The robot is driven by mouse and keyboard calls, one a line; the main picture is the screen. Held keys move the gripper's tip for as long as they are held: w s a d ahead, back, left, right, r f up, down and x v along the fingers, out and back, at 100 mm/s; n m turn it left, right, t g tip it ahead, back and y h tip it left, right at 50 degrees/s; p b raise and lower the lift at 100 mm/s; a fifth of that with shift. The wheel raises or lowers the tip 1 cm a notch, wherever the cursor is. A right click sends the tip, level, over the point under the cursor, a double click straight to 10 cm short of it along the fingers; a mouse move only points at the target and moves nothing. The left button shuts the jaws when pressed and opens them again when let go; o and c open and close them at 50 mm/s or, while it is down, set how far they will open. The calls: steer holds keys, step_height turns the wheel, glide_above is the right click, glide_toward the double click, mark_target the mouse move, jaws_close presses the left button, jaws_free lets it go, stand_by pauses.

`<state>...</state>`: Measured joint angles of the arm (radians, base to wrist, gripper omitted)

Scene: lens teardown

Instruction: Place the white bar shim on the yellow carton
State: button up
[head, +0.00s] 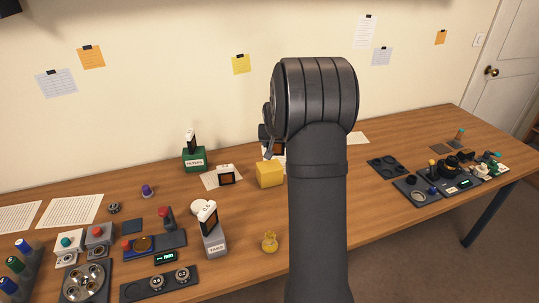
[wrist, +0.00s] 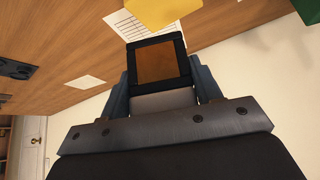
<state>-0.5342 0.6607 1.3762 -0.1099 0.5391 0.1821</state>
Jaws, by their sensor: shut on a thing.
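The yellow carton (head: 270,174) stands on the table just left of my arm in the head view. It also shows at the top of the wrist view (wrist: 165,12). My gripper (wrist: 163,82) is shut on the white bar shim (wrist: 163,102), whose pale bar lies between the fingers. Its dark square frame with a brown-looking window extends beyond them, towards the carton in the picture. I cannot tell the gap between shim and carton. In the head view my arm hides most of the gripper and shim.
A green labelled holder (head: 194,159) stands behind left. A similar framed piece (head: 226,176) is left of the carton, and another sits in a grey holder (head: 215,241). Dark trays (head: 387,167) lie right of my arm.

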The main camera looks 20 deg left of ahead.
steer(key=shift+a+f, duration=0.4)
steer(key=shift+a, duration=0.2)
steer(key=shift+a+f, duration=0.4)
steer(key=shift+a, duration=0.2)
steer(key=shift+f, duration=1.9)
steer(key=shift+f, duration=0.15)
steer(key=o, duration=1)
steer(key=shift+r, duration=0.2)
steer(key=v, duration=1.2)
steer(key=shift+f, duration=0.1)
